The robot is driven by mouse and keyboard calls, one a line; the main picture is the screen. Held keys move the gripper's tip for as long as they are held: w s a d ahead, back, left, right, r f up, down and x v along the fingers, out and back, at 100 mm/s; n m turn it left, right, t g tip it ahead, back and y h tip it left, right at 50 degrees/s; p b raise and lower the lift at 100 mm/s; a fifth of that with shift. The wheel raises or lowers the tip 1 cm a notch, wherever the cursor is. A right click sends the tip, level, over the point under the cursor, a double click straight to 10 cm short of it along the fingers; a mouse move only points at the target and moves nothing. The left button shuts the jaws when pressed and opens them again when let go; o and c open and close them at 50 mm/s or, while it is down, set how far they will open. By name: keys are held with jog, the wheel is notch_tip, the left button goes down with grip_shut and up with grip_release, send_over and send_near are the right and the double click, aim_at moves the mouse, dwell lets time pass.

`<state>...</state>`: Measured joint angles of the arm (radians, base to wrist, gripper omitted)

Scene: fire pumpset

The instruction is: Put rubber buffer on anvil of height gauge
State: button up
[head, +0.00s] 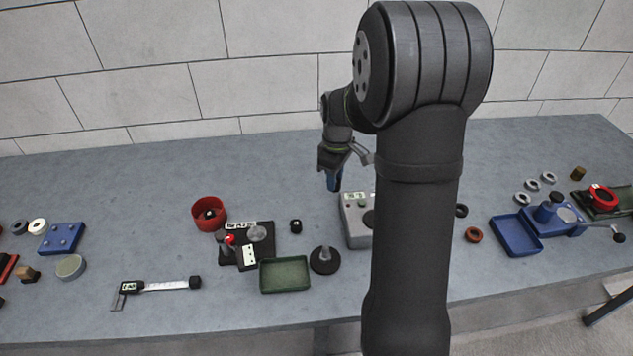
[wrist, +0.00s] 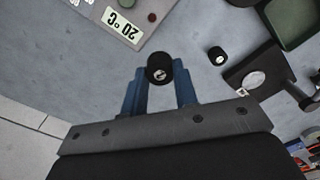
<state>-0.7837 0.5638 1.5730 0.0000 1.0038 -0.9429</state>
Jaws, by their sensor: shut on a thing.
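My gripper (wrist: 160,80) is shut on a rubber buffer (wrist: 159,68), a short black cylinder with a metal centre, held between the blue fingertips. In the head view my gripper (head: 333,183) is raised beside the grey box; the held buffer cannot be made out there. The height gauge (head: 238,246) has a black base, a red-marked part, a white display and a round grey anvil (head: 258,233), which looks empty. The anvil also shows in the wrist view (wrist: 254,80), to the right of my gripper. A second black buffer (head: 296,226) stands on the table; the wrist view shows it too (wrist: 216,55).
The grey box (head: 355,236) with a 20 °C display (wrist: 122,30) is near my gripper. A green tray (head: 285,275), a red ring-shaped holder (head: 209,213), a black round stand (head: 324,260) and a caliper (head: 160,286) surround the gauge. A blue tray (head: 515,235) is at right.

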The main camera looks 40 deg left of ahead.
jog(key=shift+d+r, duration=0.35)
jog(key=s+a+r, duration=0.2)
jog(key=s+r, duration=0.1)
jog(key=s, duration=1)
send_over(257, 233)
jog(key=f, duration=0.6)
jog(key=shift+w+d+f, duration=0.15)
jog(key=shift+d+f, duration=0.1)
jog(key=shift+f, duration=0.05)
jog(key=shift+s+a+f, duration=0.2)
jog(key=shift+a+f, duration=0.05)
jog(key=shift+f, duration=1.85)
jog(key=shift+f, duration=0.1)
jog(key=o, duration=0.5)
jog(key=shift+f, duration=0.1)
jog(key=o, duration=0.4)
jog(key=shift+o, duration=0.2)
